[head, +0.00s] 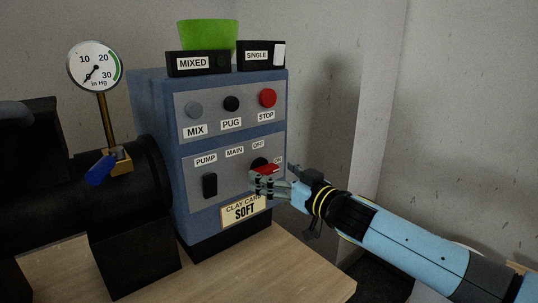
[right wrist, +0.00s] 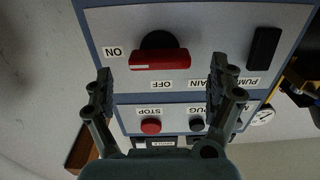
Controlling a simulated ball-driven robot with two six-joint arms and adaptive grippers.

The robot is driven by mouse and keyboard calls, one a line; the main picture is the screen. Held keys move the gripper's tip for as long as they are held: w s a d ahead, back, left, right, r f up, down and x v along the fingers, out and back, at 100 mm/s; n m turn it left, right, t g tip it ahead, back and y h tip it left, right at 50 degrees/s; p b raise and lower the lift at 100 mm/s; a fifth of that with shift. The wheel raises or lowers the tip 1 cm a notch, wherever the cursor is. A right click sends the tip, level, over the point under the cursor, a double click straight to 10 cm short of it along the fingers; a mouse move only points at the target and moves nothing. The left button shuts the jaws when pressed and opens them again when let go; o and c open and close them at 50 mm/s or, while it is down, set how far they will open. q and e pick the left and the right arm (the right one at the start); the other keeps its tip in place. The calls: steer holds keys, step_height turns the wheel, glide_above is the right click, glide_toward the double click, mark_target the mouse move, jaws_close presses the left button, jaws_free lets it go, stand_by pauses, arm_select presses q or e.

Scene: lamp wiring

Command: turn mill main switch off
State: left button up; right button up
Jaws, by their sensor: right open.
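The main switch (head: 267,168) is a red bar handle on a round black base, on the lower grey panel of the blue control box. It also shows in the right wrist view (right wrist: 160,59), lying level across its base with a pale mark at the end on the ON side. The OFF label (right wrist: 162,84) is beside the bar. My right gripper (head: 263,184) is at the handle, partly covering it in the head view. In the right wrist view its open fingers (right wrist: 160,82) stand either side of the handle, with nothing gripped. My left gripper is not in view.
A black pump switch (head: 209,185) is left of the main switch. Mix, pug and red stop (head: 267,97) buttons sit above. A clay card (head: 243,211) is just below. A gauge (head: 95,66) and blue-handled valve (head: 100,170) stand left. A wall is close on the right.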

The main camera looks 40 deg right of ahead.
mark_target(264, 170)
steer(key=shift+w+a, duration=0.1)
steer(key=shift+w, duration=1.25)
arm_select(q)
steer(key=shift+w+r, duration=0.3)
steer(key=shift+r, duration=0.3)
arm_select(e)
steer(key=shift+f, duration=0.1)
steer(key=shift+c, duration=0.5)
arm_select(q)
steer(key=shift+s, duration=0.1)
arm_select(e)
steer(key=c, duration=1.1)
